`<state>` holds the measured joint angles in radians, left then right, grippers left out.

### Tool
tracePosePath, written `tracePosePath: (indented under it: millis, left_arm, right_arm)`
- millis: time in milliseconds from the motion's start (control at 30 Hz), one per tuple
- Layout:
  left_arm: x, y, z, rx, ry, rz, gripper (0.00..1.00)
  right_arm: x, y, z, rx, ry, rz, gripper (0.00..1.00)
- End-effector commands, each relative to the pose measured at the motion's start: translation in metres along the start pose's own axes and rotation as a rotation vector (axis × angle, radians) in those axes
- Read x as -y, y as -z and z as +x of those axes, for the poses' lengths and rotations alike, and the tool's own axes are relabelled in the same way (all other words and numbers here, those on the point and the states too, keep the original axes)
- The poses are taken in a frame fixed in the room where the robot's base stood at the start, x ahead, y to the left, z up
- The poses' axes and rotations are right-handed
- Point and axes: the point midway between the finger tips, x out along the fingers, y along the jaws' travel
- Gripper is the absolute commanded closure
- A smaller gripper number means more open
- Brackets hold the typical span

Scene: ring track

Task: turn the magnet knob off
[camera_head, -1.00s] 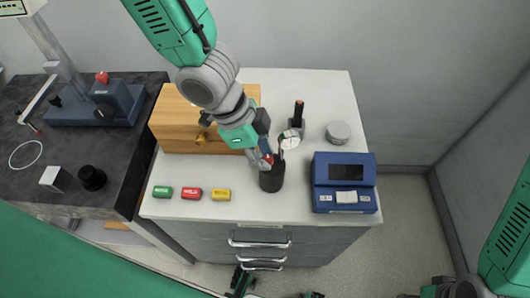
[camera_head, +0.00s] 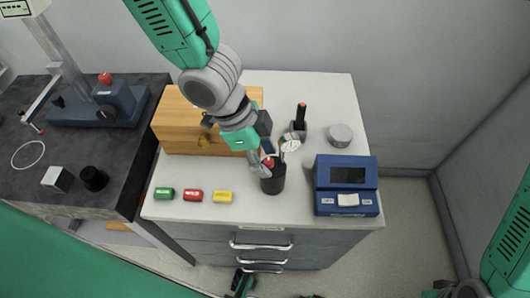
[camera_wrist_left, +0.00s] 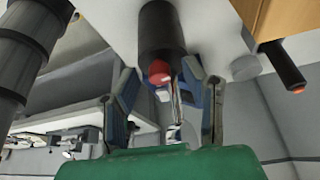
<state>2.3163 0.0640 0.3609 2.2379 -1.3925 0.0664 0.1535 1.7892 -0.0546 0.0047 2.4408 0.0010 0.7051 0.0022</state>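The blue ring-track device (camera_head: 125,103) stands on the dark bench at the left in the head view. It has a black knob (camera_head: 106,113) on its front and a red knob (camera_head: 105,79) on top. I cannot tell which is the magnet knob or its setting. My left gripper (camera_head: 267,158) is far to the right of it, over the white-topped cabinet, at a black pen cup (camera_head: 272,180). In the left wrist view its fingers (camera_wrist_left: 165,88) are apart, with the cup's red-tipped contents (camera_wrist_left: 159,72) between them. My right gripper (camera_head: 458,290) is partly cut off at the bottom right.
A wooden drawer box (camera_head: 190,132) stands beside my left arm. A blue meter (camera_head: 345,185), a round grey tin (camera_head: 339,135) and green, red and yellow cylinders (camera_head: 193,195) are on the cabinet top. A white cube (camera_head: 57,179) and black cylinder (camera_head: 94,179) are on the dark bench.

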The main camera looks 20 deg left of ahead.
Motion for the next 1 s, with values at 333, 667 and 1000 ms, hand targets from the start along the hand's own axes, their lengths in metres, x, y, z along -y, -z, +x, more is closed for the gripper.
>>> tracePosePath:
  millis: [333,667,1000]
  left_arm:
    - [-0.001,0.002,-0.013,-0.007,-0.002,-0.006,0.61]
    - [0.001,0.001,-0.062,-0.006,0.005,-0.004,0.61]
    - [0.002,0.000,-0.113,-0.001,0.001,-0.001,0.61]
  right_arm:
    - [0.000,-0.002,-0.001,-0.002,0.000,0.000,0.54]
    - [0.000,-0.002,-0.001,-0.003,0.000,0.000,0.54]
    - [0.000,-0.002,-0.001,-0.002,0.000,0.000,0.54]
